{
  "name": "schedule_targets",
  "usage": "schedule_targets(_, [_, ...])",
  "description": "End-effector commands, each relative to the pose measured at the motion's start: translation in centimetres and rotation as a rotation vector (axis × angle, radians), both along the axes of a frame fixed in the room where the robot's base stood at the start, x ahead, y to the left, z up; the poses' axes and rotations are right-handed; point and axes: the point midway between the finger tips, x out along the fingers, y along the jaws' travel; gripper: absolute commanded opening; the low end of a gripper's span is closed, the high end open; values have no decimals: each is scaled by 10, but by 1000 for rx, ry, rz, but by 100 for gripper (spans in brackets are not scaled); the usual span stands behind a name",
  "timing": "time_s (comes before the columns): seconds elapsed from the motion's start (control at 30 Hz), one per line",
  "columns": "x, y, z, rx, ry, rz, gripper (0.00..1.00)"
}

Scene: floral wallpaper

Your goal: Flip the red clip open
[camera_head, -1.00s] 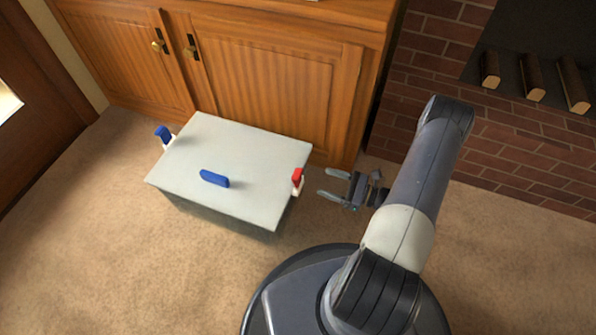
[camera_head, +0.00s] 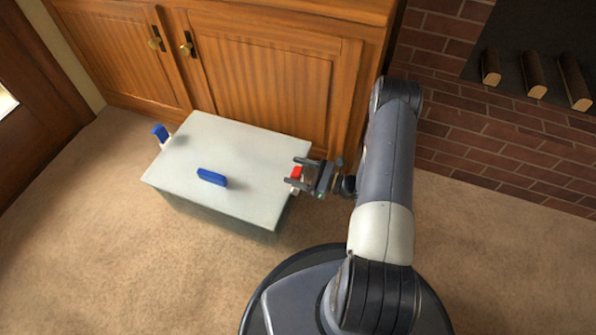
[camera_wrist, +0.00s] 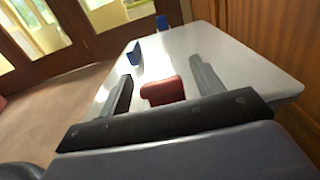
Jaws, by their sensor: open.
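The red clip (camera_head: 296,173) sits on the right side of a light grey box (camera_head: 225,150), at its top edge, with a white part below it. My gripper (camera_head: 296,171) is open, with its two fingers on either side of the red clip. In the wrist view the red clip (camera_wrist: 162,91) lies between the two dark fingers, with visible gaps on both sides. I cannot tell whether the fingers touch it from above or below.
A blue handle (camera_head: 212,177) lies on the box lid. A blue clip (camera_head: 161,133) is on the box's left side. A wooden cabinet (camera_head: 265,80) stands close behind the box, and a brick hearth (camera_head: 450,130) is at the right. Carpet (camera_head: 110,240) is free at left and front.

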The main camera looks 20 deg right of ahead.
Motion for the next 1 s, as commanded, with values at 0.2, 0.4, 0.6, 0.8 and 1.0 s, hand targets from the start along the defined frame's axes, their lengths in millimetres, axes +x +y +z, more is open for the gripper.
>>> schedule_targets(0.2, [0,0,0,0,0,0,53])
schedule_targets(0.4, [0,0,0,0,0,0,37])
schedule_targets(0.6, [0,0,0,0,0,0,20])
schedule_targets(0.8, [-1,-1,-3,20,-13,0,18])
schedule_targets(1.0, [-5,-7,-9,116,-83,0,18])
